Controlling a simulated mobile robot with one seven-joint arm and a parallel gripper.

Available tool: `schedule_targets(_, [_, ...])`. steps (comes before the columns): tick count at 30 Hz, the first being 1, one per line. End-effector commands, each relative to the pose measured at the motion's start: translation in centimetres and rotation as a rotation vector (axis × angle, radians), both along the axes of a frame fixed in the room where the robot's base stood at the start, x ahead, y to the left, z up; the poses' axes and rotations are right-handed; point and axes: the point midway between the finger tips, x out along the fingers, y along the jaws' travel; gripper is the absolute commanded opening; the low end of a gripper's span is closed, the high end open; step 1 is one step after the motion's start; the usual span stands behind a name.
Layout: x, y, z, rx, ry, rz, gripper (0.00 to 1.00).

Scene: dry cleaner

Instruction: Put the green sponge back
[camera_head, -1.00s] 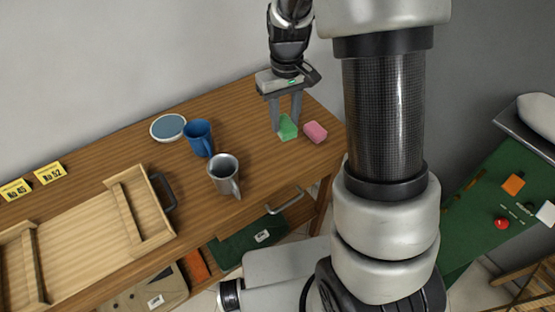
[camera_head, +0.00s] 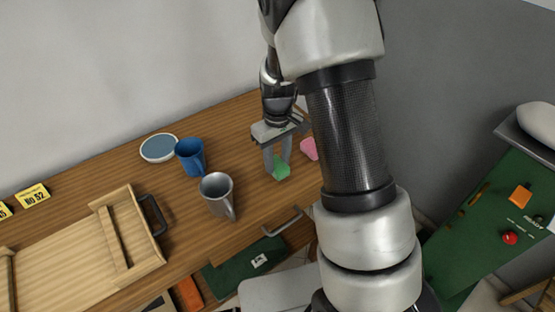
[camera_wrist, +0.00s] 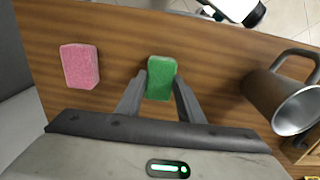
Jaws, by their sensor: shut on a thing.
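The green sponge (camera_head: 282,171) is between the fingers of my gripper (camera_head: 277,170) near the right end of the wooden table. In the wrist view the green sponge (camera_wrist: 161,78) sits between the two fingertips (camera_wrist: 160,82), and my gripper is shut on it. Whether the sponge touches the tabletop I cannot tell. The pink sponge (camera_head: 309,148) lies on the table just right of my gripper, partly behind my arm. It also shows whole in the wrist view (camera_wrist: 80,66), at the left.
A metal mug (camera_head: 216,195) stands left of my gripper, with a blue mug (camera_head: 190,156) and a round blue-topped dish (camera_head: 159,148) farther left. A wooden tray (camera_head: 152,262) with a dark handle is at the table's left. A green machine (camera_head: 490,215) stands at the right.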

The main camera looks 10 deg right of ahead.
Motion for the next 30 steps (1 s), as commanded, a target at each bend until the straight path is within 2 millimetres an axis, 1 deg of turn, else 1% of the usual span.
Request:
schedule_targets(5, [0.0, 0.0, 0.1, 0.001, -0.002, 0.0, 0.13])
schedule_targets(9, [0.0, 0.0, -0.4, 0.0, -0.001, -0.001, 0.13])
schedule_targets(10, [0.0, 0.0, -0.3, -0.001, -0.001, 0.0, 0.36])
schedule_targets(13, [0.0, 0.0, -0.2, -0.001, -0.001, 0.0, 0.53])
schedule_targets(20, [0.0, 0.0, -0.2, -0.001, -0.001, 0.0, 0.53])
schedule_targets(23, [0.1, 0.0, 0.1, 0.0, -0.002, 0.0, 0.53])
schedule_targets(26, [0.1, 0.0, 0.9, 0.001, -0.005, 0.0, 0.53])
schedule_targets(29, [0.2, 0.0, 2.7, 0.0, -0.006, 0.001, 0.53])
schedule_targets(30, [0.1, 0.0, 3.6, 0.001, -0.007, 0.001, 0.53])
